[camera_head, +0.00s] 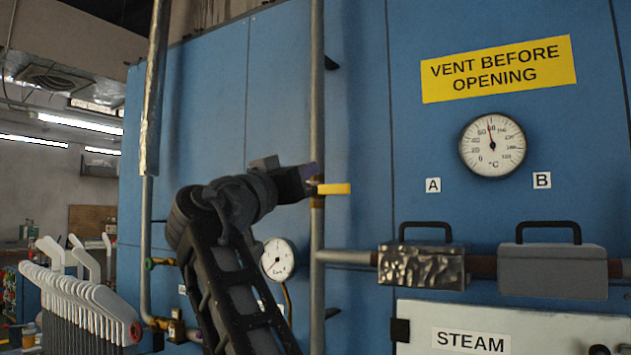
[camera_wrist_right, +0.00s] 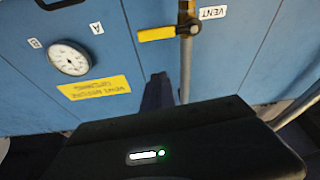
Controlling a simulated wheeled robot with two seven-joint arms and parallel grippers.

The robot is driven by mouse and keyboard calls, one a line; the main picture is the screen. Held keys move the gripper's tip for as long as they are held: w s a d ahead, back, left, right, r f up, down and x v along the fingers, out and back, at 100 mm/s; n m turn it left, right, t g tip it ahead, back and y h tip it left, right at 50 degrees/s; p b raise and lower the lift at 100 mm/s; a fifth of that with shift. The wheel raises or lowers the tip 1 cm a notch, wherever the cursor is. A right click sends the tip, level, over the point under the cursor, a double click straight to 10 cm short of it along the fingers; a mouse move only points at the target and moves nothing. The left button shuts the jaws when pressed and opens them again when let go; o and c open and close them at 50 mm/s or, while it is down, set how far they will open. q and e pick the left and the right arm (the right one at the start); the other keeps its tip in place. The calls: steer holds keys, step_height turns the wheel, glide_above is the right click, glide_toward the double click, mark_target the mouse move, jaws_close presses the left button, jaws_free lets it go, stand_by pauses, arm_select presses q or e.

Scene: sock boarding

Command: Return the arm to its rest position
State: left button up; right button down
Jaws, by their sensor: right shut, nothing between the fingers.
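My right arm rises from the bottom of the head view, black and jointed. Its right gripper (camera_head: 308,173) points right, its tip overlapping the pipe beside a yellow valve handle (camera_head: 336,188). In the right wrist view my gripper's dark fingers (camera_wrist_right: 158,90) are together with nothing between them. There the yellow handle (camera_wrist_right: 157,34) lies beyond the fingertips, with a visible gap in the picture. The handle points sideways from its vertical pipe. My left gripper is not in view.
A blue cabinet (camera_head: 360,100) fills the back, with a temperature dial (camera_head: 492,145) and a yellow warning sign (camera_head: 498,69). A small pressure gauge (camera_head: 278,259) sits behind my arm. Two handled blocks (camera_head: 552,270) are on the right. A rack of white forms (camera_head: 80,290) stands at left.

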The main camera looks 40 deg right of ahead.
steer(key=shift+s+a+f, duration=0.1)
steer(key=shift+a, duration=0.2)
stand_by(0.4)
